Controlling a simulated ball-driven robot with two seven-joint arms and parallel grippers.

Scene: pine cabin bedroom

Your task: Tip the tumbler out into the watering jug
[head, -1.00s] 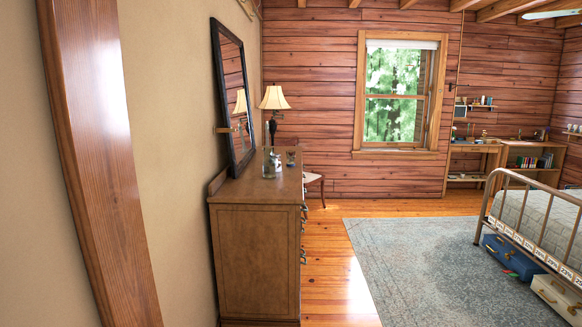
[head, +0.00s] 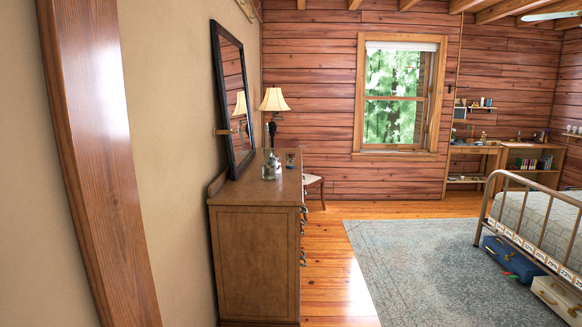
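On top of the wooden dresser (head: 255,259), left of the middle of the head view, stand a few small items. One is a small greyish, shiny vessel (head: 268,171), with what looks like clear glass about it. A small darker item (head: 290,160) stands just behind it to the right. They are too small and far off to tell which is the tumbler or the watering jug. Neither of my grippers is in view.
A mirror (head: 233,100) and a lit lamp (head: 273,101) stand by the dresser. A chair (head: 313,181) is behind it. The floor right of the dresser is clear, with a rug (head: 430,265). A metal-framed bed (head: 540,215) with cases (head: 512,258) under it is at right.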

